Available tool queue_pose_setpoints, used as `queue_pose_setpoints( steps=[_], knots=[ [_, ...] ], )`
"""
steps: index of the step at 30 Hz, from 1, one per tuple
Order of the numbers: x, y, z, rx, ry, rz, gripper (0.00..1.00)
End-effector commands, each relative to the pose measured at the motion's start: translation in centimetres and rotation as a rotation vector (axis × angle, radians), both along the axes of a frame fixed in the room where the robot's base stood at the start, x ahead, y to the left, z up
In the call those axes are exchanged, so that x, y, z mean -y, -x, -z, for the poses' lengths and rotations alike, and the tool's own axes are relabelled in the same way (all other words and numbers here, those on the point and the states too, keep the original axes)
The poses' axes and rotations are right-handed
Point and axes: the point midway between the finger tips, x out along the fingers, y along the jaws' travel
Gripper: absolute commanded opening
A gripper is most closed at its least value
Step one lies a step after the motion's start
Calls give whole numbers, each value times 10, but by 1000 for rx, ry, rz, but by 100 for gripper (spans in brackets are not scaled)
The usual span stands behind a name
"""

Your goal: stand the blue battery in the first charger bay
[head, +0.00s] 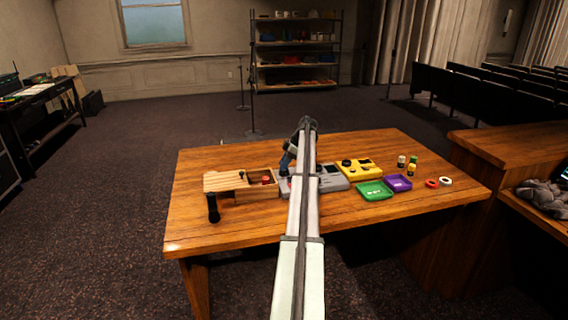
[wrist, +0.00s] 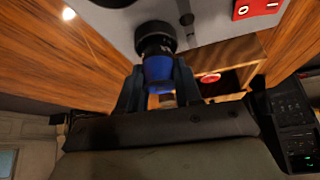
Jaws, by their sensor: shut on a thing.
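My gripper (wrist: 158,82) is shut on the blue battery (wrist: 159,70), which shows between the two dark fingers in the wrist view. The battery's black end (wrist: 155,38) points at the grey charger (wrist: 205,22). I cannot tell whether this end touches the charger or stands in a bay. A small dark slot and a red switch marked 0 and 1 (wrist: 254,8) show on the charger's face.
A wooden box (head: 228,181) holding a red item stands left of the charger, with a black cylinder (head: 213,208) before it. A yellow device (head: 360,171), green tray (head: 374,191), purple tray (head: 398,183), small bottles (head: 412,168) and rings (head: 445,181) lie right. The table's front is clear.

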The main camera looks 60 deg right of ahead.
Motion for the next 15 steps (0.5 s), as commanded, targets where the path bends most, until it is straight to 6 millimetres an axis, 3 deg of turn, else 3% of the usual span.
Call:
queue_pose_setpoints(
  steps=[2,3,6,15],
  knots=[
    [0,0,1,0,0,0,0],
    [0,0,1,0,0,0,36],
    [0,0,1,0,0,0,45],
    [1,1,-1,0,0,0,45]
  ],
)
